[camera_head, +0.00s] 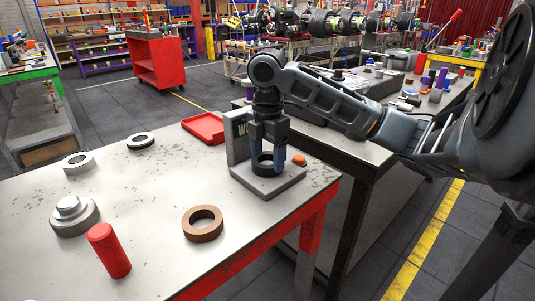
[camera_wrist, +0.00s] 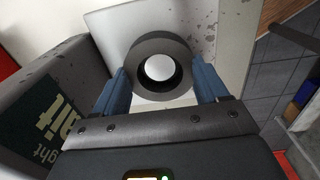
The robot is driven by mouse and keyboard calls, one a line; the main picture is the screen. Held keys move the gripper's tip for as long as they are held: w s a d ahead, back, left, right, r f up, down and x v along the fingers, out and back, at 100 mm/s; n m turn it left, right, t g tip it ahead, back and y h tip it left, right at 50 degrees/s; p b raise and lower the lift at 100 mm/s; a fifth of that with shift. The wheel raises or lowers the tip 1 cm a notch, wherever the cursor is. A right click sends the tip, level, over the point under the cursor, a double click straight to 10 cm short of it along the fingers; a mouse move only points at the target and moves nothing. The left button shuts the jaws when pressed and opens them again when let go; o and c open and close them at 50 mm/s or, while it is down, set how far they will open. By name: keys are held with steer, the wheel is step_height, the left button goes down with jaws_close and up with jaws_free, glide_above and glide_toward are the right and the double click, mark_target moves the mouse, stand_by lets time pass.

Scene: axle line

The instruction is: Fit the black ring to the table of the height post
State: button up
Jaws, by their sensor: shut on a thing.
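The height post (camera_head: 236,136) is a grey upright block with lettering, beside a flat grey table plate (camera_head: 284,186) near the bench's right end. Its lettered side (camera_wrist: 45,115) fills the left of the wrist view. My gripper (camera_head: 267,166) points down over the plate, its two blue fingers shut on the black ring (camera_head: 264,170). In the wrist view the black ring (camera_wrist: 160,45) sits between the fingertips, and a pale round disc (camera_wrist: 160,68) shows inside its hole. The ring is at or just above the plate; I cannot tell whether they touch.
On the bench (camera_head: 150,200) lie a brown ring (camera_head: 203,236), a red cylinder (camera_head: 108,250), a stepped metal part (camera_head: 75,222), a pale ring (camera_head: 78,160), a black-and-white ring (camera_head: 141,147) and a red tray (camera_head: 204,127). An orange piece (camera_head: 299,159) lies right of the plate.

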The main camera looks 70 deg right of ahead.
steer(key=shift+f, duration=0.3)
steer(key=o, duration=1.2)
step_height(320, 180, up, 8)
